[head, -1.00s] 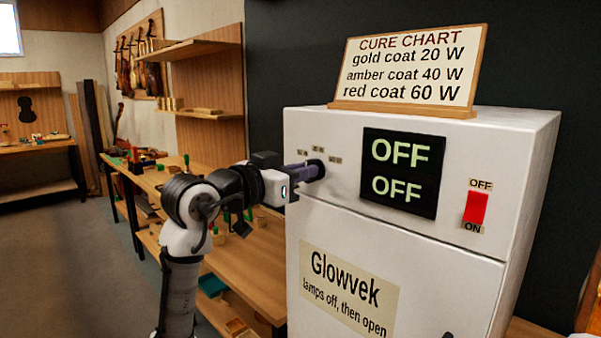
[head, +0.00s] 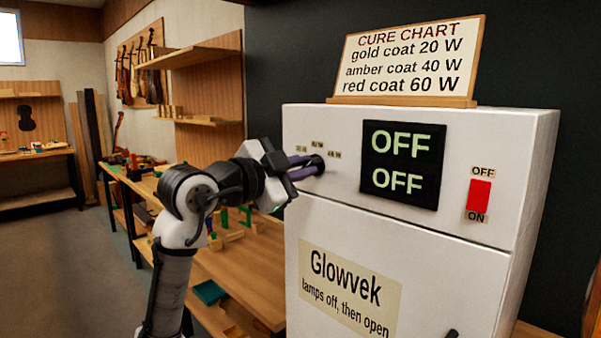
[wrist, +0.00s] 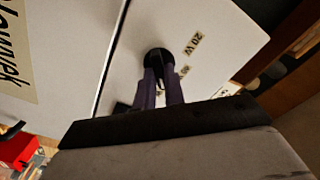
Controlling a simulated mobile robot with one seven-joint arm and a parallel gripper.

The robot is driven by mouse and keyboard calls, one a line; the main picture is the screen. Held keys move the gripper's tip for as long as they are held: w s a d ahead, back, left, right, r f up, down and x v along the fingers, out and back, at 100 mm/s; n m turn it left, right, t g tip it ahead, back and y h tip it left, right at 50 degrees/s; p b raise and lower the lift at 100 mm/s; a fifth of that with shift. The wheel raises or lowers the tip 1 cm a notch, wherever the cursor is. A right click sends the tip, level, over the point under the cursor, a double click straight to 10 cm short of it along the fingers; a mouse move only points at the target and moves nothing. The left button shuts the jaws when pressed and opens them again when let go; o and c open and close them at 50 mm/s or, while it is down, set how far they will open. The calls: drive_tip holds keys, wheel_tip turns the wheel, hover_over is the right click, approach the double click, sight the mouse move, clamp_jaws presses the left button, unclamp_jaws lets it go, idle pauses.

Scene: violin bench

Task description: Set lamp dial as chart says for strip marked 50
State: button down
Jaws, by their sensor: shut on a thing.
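The white lamp cabinet (head: 400,240) stands at the right in the head view. My gripper (head: 308,169) is shut on the black lamp dial (head: 318,163) on its upper front, left of the display. The dial also shows in the wrist view (wrist: 157,57), between my purple fingers (wrist: 160,88). Small watt labels surround the dial; one reads 20 W (wrist: 193,42) in the wrist view. The display (head: 402,165) reads OFF twice. The cure chart (head: 408,62) on top reads gold coat 20 W, amber coat 40 W, red coat 60 W. No strip marked 50 can be made out.
A red switch (head: 479,196) sits between OFF above and ON below. The door label (head: 350,287) reads "Glowvek, lamps off, then open". A wooden bench (head: 235,270) with small blocks stands left of the cabinet, behind my arm.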

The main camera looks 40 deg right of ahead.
drive_tip(key=shift+m, duration=1.1)
drive_tip(key=shift+b, duration=0.3)
drive_tip(key=c, duration=1.5)
unclamp_jaws()
drive_tip(key=a+b, duration=0.1)
drive_tip(key=a, duration=0.3)
drive_tip(key=a+b, duration=0.1)
drive_tip(key=a, duration=0.4)
drive_tip(key=s+a+b, duration=0.1)
drive_tip(key=a, duration=0.3)
drive_tip(key=shift+s+a, duration=0.1)
drive_tip(key=shift+a, duration=0.3)
